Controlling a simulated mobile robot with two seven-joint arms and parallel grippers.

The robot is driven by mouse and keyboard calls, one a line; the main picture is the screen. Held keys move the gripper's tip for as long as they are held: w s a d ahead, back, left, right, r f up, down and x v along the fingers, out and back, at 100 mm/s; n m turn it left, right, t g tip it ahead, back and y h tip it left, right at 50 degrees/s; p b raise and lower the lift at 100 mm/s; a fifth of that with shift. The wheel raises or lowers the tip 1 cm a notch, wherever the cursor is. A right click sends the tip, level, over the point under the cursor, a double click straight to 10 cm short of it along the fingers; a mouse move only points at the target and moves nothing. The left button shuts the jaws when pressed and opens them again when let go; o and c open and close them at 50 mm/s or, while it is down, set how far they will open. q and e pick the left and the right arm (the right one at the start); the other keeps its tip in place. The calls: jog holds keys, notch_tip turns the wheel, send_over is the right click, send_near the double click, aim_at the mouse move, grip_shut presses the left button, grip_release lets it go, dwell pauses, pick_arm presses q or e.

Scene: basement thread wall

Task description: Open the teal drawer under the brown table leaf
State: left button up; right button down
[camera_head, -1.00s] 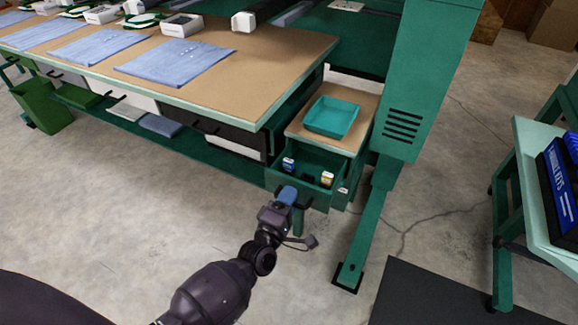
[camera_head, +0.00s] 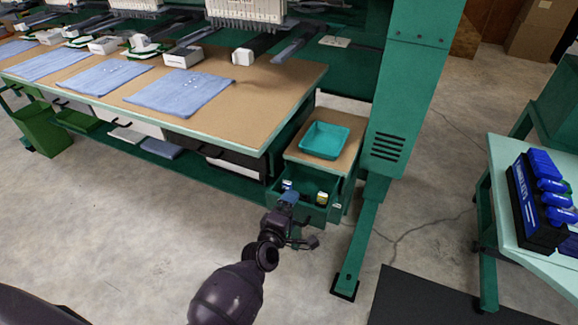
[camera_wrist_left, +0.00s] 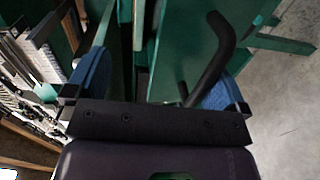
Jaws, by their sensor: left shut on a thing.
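The teal drawer (camera_head: 318,212) under the small brown table leaf (camera_head: 343,160) stands partly open, with small blue and yellow items (camera_head: 321,198) inside. The gripper is shut on this handle. My right gripper is not in view.
A teal tray (camera_head: 325,140) sits on the leaf. A long table (camera_head: 235,105) with blue cloths stands left. A green machine leg (camera_head: 362,235) stands just right of the drawer. A cart (camera_head: 548,262) with blue items is at right. The floor in front is clear.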

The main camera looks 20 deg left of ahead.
pick_arm(q)
notch_tip(320, 180, up, 17)
jog(key=w+t, duration=0.1)
jog(key=t, duration=0.3)
jog(key=f+g, duration=0.1)
jog(key=f, duration=0.4)
jog(key=f+g, duration=0.1)
jog(key=f, duration=0.3)
jog(key=s+f+g, duration=0.1)
jog(key=f, duration=0.4)
jog(key=shift+s+d+f+g, duration=0.1)
jog(key=shift+f+g, duration=0.2)
jog(key=shift+s+f, duration=0.3)
jog(key=shift+s, duration=0.45)
jog(key=shift+s+f, duration=0.15)
jog(key=shift+s, duration=0.6)
jog(key=c, duration=0.8)
jog(key=shift+s+a+f, duration=0.1)
jog(key=shift+s+f, duration=0.4)
jog(key=shift+s, duration=1.15)
jog(key=shift+s+a+f, duration=0.1)
jog(key=shift+s+f, duration=0.35)
jog(key=shift+s, duration=1.15)
jog(key=shift+s+a+f, duration=0.1)
jog(key=shift+s+f, duration=0.4)
jog(key=shift+s, duration=1.15)
